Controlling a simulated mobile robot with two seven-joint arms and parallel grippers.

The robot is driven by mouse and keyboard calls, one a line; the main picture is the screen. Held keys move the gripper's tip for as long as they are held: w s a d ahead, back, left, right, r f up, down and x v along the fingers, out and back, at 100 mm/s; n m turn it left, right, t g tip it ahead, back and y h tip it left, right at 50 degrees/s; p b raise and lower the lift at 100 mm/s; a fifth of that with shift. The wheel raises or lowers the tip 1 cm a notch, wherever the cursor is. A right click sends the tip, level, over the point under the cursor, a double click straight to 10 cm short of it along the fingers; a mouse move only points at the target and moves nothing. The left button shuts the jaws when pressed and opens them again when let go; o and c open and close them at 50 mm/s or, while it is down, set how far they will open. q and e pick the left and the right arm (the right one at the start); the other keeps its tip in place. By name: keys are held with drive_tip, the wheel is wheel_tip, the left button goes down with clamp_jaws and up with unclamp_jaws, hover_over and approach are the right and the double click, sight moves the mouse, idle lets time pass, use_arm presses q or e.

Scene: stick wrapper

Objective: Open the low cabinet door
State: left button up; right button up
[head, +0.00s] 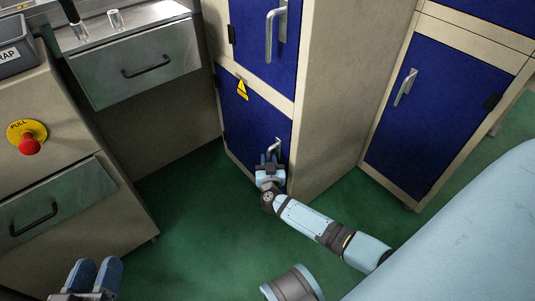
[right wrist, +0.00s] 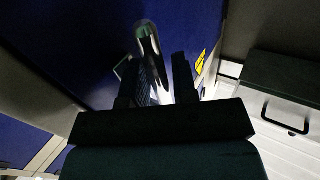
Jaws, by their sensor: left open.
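The low blue cabinet door (head: 250,118) is closed, below an upper blue door in a tall beige cabinet. It has a yellow warning triangle at its upper left and a metal handle (head: 277,146) near its right edge. My right gripper (head: 269,160) is at this handle. In the right wrist view the handle (right wrist: 148,45) reaches between the two dark fingers (right wrist: 155,80). I cannot tell whether they press on it. My left gripper (head: 96,270) is open and empty above the floor at the lower left, away from the door.
The upper blue door (head: 265,40) is closed. Another cabinet with a blue door (head: 420,115) stands at the right. A metal drawer unit (head: 140,65) and a bench with a red emergency button (head: 29,144) stand at the left. The green floor (head: 190,215) before the door is free.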

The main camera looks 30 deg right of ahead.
use_arm(q)
drive_tip(key=shift+w+d+f, duration=0.3)
drive_tip(key=shift+w+f, duration=0.05)
drive_tip(key=shift+f, duration=0.1)
use_arm(e)
drive_tip(key=shift+w+d, duration=0.35)
drive_tip(key=shift+w, duration=0.25)
